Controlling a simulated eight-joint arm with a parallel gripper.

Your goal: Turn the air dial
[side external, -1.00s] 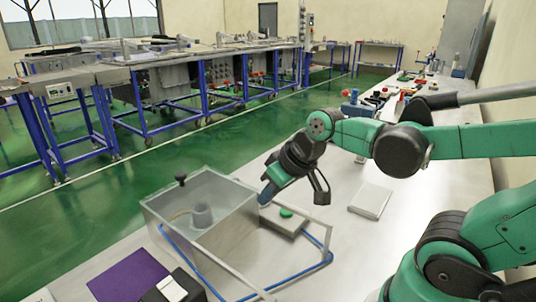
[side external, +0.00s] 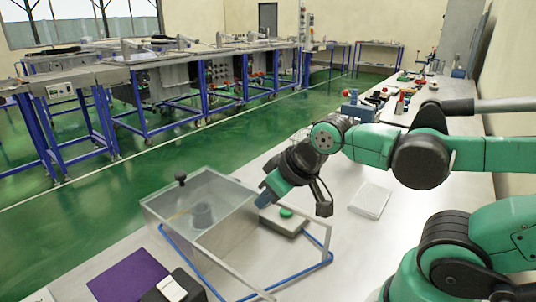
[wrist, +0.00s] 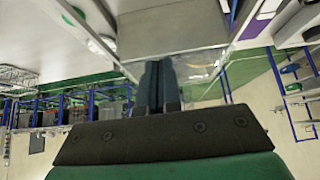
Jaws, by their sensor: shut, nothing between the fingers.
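A green knob (side external: 287,212), which looks like the air dial, sits on a low grey block beside a clear-walled box (side external: 195,235). The box has a black knob (side external: 180,178) on its lid and a grey cylinder (side external: 202,213) inside. My gripper (side external: 262,199) points down and left at the box's right upper edge, just left of and above the green knob. Whether it touches the box is unclear. In the wrist view my gripper's fingers (wrist: 158,68) are together and empty, in front of the box's wall.
A blue tube runs on the bench around the box, near a slanted metal frame (side external: 320,238). A white flat pad (side external: 370,200) lies to the right. A purple mat (side external: 128,275) and a black item with a white top (side external: 172,289) lie in front.

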